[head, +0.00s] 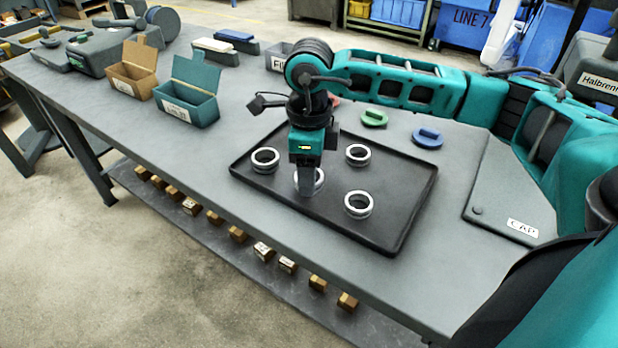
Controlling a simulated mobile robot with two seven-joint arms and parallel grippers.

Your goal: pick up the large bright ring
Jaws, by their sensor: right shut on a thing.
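Several bright silvery rings lie on a black tray (400,228) on the grey workbench. One ring (319,180) is at the fingers of my right gripper (307,192), which points straight down and is shut on it. The fingers hide part of this ring, and I cannot tell whether it is clear of the tray. Another ring (265,160) lies to the left, one (358,154) behind to the right, and one (358,204) in front to the right. Their sizes look close, so I cannot tell surely which is largest. My left gripper is out of view.
A green knobbed piece (374,118) and a blue one (427,138) lie behind the tray. A grey plate labelled CAP (505,195) is at the right. Open brown (134,76) and teal (190,98) boxes stand at the left. The bench between boxes and tray is clear.

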